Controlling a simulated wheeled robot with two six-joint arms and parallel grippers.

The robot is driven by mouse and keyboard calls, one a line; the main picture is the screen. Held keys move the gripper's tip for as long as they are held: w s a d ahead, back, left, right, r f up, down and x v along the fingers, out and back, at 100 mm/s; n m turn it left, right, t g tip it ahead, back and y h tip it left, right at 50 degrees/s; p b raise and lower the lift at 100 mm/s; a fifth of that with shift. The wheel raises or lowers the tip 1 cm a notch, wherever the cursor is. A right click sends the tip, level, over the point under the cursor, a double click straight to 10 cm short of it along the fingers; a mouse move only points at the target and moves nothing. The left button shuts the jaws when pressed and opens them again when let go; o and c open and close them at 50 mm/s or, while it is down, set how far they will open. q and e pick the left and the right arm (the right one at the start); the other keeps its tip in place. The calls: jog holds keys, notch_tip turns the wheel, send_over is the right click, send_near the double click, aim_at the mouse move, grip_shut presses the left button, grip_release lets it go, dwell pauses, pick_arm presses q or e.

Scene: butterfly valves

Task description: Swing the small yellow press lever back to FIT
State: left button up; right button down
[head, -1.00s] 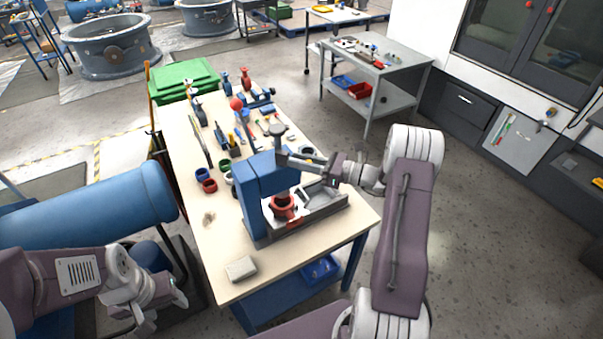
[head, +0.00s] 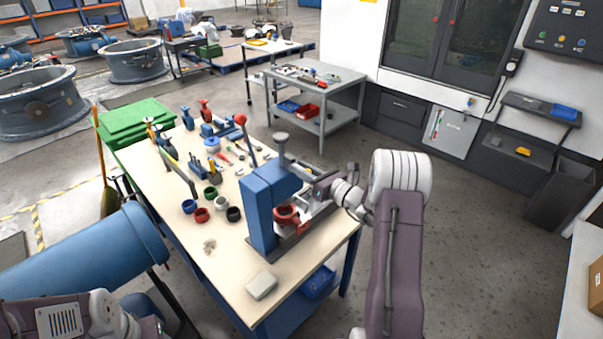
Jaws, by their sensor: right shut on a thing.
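The blue arbor press (head: 262,205) stands near the front right of the workbench. A red collar (head: 288,217) sits at its foot, and a grey ram top (head: 281,138) rises above its head. A long handle with a red ball (head: 240,119) rises behind it. My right gripper (head: 303,170) reaches in from the right beside the press head, with its fingers shut on a small part there. I take that part to be the small press lever; its yellow colour does not show, as the gripper covers it. My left gripper (head: 148,327) is low at the bottom left, mostly cut off.
The workbench (head: 215,260) also carries coloured rings (head: 202,214), several hand tools and a pale block (head: 261,285). A grey cart (head: 340,90) is behind. The floor to the right is open.

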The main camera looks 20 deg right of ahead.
jog(key=shift+r+h, duration=0.1)
jog(key=shift+h, duration=0.2)
jog(key=c, duration=1.3)
grip_release()
jog(key=shift+w+a, duration=0.1)
jog(key=shift+w, duration=0.05)
jog(key=b+v, duration=0.2)
jog(key=v, duration=0.7)
jog(key=shift+f, duration=0.2)
